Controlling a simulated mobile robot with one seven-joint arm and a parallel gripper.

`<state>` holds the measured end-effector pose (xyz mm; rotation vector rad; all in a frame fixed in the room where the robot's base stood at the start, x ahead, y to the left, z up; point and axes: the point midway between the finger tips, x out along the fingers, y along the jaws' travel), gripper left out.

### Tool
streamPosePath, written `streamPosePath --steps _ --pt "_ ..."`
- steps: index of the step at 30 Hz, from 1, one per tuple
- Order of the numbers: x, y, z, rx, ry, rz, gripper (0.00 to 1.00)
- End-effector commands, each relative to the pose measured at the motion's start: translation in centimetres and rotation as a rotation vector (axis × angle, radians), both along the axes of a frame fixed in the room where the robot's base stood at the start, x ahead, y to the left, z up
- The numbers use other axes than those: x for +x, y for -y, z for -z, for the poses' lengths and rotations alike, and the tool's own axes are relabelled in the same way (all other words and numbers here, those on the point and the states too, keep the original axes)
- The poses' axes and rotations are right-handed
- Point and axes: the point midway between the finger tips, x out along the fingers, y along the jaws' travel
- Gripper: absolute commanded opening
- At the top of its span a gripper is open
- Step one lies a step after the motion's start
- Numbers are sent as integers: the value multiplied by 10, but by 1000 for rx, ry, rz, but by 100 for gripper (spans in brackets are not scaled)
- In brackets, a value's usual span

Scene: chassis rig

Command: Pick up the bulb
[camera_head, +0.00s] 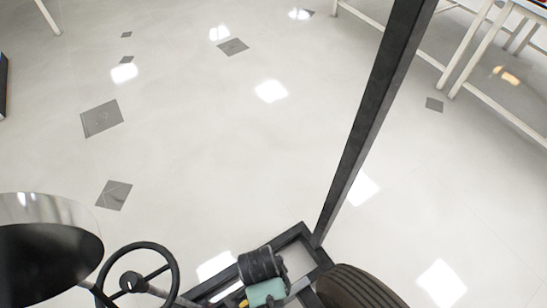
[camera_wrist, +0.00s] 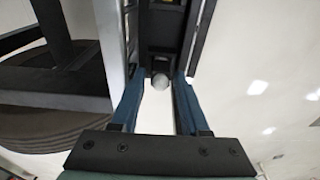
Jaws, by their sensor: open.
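A small grey round thing, which looks like the bulb (camera_wrist: 160,82), shows in the wrist view. It sits at the end of a dark channel or housing. My gripper (camera_wrist: 159,76) shows in the wrist view with two blue fingers apart. The bulb appears in the gap between the fingertips, with bare space on both sides of it. I cannot tell how far beyond the tips it is.
A big shiny bowl shape (camera_head: 45,215) stands left. White tables (camera_head: 480,45) stand far right. Open floor (camera_head: 200,150) lies beyond.

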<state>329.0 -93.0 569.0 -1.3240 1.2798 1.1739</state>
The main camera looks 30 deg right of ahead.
Motion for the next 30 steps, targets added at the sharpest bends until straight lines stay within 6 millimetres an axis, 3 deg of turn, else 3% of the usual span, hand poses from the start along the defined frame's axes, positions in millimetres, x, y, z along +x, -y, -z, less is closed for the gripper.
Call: streamPosePath --steps 5,12,23,26,30 --pt "0 0 -1 0 1 0 43" --pt "0 0 -1 0 1 0 0" --pt "0 0 -2 -1 1 0 0" --pt "1 0 -11 -1 2 0 0" --pt "1 0 -38 -2 4 1 0"
